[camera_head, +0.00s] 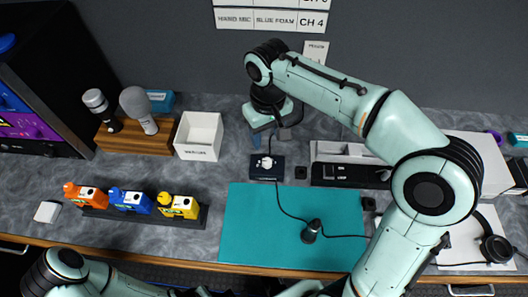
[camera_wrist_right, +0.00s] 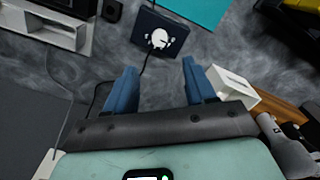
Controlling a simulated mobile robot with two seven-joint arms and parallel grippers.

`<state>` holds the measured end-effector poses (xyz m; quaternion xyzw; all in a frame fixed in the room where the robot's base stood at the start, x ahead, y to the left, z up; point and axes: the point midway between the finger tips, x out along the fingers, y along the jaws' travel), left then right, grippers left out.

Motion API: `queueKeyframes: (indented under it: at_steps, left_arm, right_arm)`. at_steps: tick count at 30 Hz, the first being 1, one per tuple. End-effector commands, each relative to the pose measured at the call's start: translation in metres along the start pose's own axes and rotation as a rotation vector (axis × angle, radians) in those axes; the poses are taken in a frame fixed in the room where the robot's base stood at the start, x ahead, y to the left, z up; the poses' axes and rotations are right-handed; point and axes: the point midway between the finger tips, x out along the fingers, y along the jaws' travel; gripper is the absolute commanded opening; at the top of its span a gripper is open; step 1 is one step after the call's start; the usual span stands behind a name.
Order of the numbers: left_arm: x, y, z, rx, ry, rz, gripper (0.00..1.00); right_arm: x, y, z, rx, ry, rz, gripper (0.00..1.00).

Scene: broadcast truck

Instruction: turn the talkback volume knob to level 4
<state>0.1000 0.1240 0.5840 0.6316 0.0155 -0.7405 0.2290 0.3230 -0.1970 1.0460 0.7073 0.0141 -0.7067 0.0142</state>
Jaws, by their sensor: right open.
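The talkback volume knob (camera_head: 267,162) is white and sits on a small dark box (camera_head: 258,174) near the middle of the counter. It also shows in the right wrist view as a white knob (camera_wrist_right: 159,38) on the dark box (camera_wrist_right: 143,22), with pale marks around it too small to read. My right gripper (camera_head: 262,138) is just behind the box in the head view. In the right wrist view its two blue fingers (camera_wrist_right: 160,75) are apart and empty, with the knob beyond their tips, not touching. My left arm enters at the bottom left; its gripper cannot be made out.
A teal mat (camera_head: 262,230) with a small black microphone (camera_head: 311,231) and cable lies in front of the box. A white bin (camera_head: 198,137) stands left of it. A black-fronted device (camera_head: 345,176) stands to the right. Orange, blue and yellow items (camera_head: 132,203) stand at front left.

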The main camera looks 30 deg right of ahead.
Motion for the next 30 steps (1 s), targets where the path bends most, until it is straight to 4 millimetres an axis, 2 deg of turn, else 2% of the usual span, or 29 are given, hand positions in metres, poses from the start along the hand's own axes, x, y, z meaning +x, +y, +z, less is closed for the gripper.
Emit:
queueKeyframes:
  at_steps: [1,9,15,21,29,30]
  left_arm:
    - [0.004,-0.002,0.001,-0.001,-0.002,-0.001,0.35]
    - [0.014,-0.006,0.002,-0.002,-0.006,-0.002,0.35]
    - [0.018,-0.007,0.003,-0.003,-0.007,-0.003,0.35]
    - [0.019,-0.008,0.003,-0.003,-0.007,-0.003,0.35]
    - [0.019,-0.008,0.003,-0.003,-0.007,-0.003,0.35]
    - [0.019,-0.008,0.003,-0.003,-0.007,-0.003,0.35]
  right_arm:
    - [0.014,0.001,0.001,0.000,-0.006,0.001,0.55]
    - [0.071,0.001,0.001,0.002,-0.006,0.000,0.55]
    - [0.100,0.001,0.001,0.001,-0.003,0.001,0.55]
    - [0.111,0.000,0.000,0.001,-0.002,0.000,0.55]
    - [0.111,0.000,0.000,0.001,-0.001,0.000,0.55]
    - [0.111,0.000,0.000,0.001,-0.001,0.000,0.42]
